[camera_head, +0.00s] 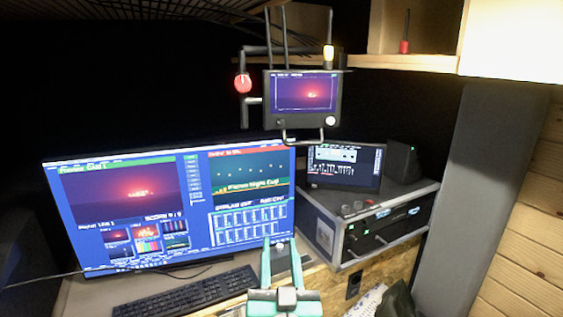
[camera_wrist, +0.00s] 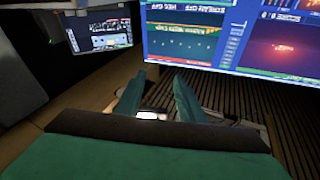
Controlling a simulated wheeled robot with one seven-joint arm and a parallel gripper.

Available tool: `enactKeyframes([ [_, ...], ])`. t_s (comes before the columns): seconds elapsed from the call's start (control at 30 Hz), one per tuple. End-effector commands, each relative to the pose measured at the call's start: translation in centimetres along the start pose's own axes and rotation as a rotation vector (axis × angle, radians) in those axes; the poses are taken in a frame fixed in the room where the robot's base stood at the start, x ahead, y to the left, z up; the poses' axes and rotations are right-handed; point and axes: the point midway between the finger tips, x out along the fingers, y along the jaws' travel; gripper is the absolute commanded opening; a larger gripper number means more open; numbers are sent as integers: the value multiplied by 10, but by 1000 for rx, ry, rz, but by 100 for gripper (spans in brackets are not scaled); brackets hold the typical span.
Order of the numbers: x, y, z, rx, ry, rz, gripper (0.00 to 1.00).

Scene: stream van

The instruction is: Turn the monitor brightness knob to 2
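A small black monitor (camera_head: 301,98) is mounted above the desk on a metal frame. A pale round knob (camera_head: 330,121) sits at its lower right front corner and looks like the brightness knob; its scale and pointer are too small to read. My gripper (camera_head: 282,243) has teal fingers and is in front of the large monitor's lower right corner, well below the knob and apart from it. Its fingers also show in the wrist view (camera_wrist: 158,82), spread with a gap between them and nothing held. I do not make out the knob in the wrist view.
The large monitor (camera_head: 120,200) stands at the left, with a keyboard (camera_head: 185,292) before it. A rack case (camera_head: 370,225) with small knobs and a tablet-like screen (camera_head: 345,167) is at the right. A red knob (camera_head: 243,83) hangs left of the small monitor.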

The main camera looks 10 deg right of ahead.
Motion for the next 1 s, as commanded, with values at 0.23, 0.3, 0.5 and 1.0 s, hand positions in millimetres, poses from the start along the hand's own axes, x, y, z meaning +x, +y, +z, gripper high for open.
enactKeyframes([
  [0.23,27,-8,-89,48,74,-14,35],
  [0.3,31,-10,-114,62,93,-19,35],
  [0.5,36,-16,-170,95,131,-37,35],
  [1.0,65,-21,-200,113,145,-49,35],
])
